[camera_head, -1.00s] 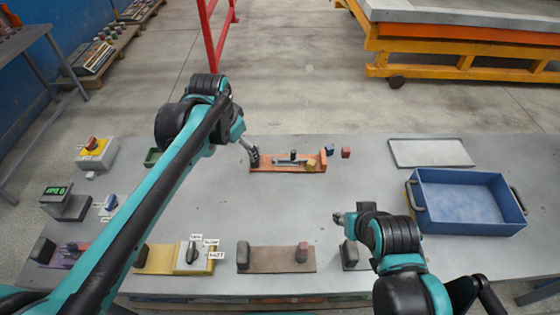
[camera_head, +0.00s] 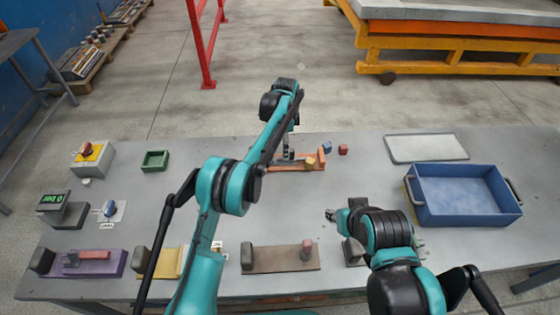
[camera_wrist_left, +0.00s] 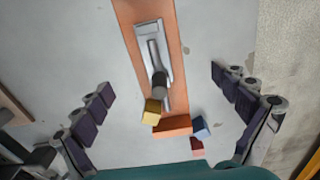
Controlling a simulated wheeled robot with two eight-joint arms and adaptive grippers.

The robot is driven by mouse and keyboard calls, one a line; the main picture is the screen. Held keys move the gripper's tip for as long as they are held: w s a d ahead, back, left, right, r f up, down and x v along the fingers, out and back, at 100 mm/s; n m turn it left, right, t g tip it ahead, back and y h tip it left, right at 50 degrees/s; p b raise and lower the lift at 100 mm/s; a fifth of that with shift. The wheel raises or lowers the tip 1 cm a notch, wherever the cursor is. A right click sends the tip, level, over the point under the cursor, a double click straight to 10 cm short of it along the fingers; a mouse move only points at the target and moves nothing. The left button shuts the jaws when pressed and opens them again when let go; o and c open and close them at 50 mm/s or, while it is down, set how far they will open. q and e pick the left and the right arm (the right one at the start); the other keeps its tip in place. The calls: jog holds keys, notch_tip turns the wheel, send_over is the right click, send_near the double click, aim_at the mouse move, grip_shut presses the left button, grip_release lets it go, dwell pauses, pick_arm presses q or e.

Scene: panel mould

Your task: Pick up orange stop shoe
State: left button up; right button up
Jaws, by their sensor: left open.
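A long orange board (camera_head: 290,168) lies at the table's back edge, with an upright orange block (camera_head: 321,158) at its right end. I take this block for the orange stop shoe; it also shows low in the left wrist view (camera_wrist_left: 173,127). On the board lies a grey metal plate (camera_wrist_left: 149,45) with a dark-ended handle (camera_wrist_left: 159,80). A yellow block (camera_wrist_left: 152,109) sits beside the handle end. My left gripper (camera_head: 287,157) is above the board, open, with its fingers spread either side of it and nothing between them. My right gripper (camera_head: 331,215) is near the table's middle; its jaws are unclear.
Blue (camera_head: 327,147) and red (camera_head: 343,149) small blocks lie just beyond the orange block. A blue tray (camera_head: 462,195) and grey panel (camera_head: 426,148) stand at right. A brown board (camera_head: 280,259), purple board (camera_head: 95,264) and green box (camera_head: 155,160) are around the table.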

pick_arm(q)
jog(key=f+b, duration=0.1)
jog(key=f, duration=0.1)
jog(key=f+b, duration=0.1)
jog(key=f, duration=0.1)
jog(key=f+b, duration=0.1)
jog(key=f, duration=0.2)
jog(key=shift+s+d+f, duration=0.1)
jog(key=shift+s, duration=0.2)
jog(key=shift+s, duration=0.1)
jog(key=c, duration=1.4)
jog(key=shift+s, duration=0.1)
grip_shut()
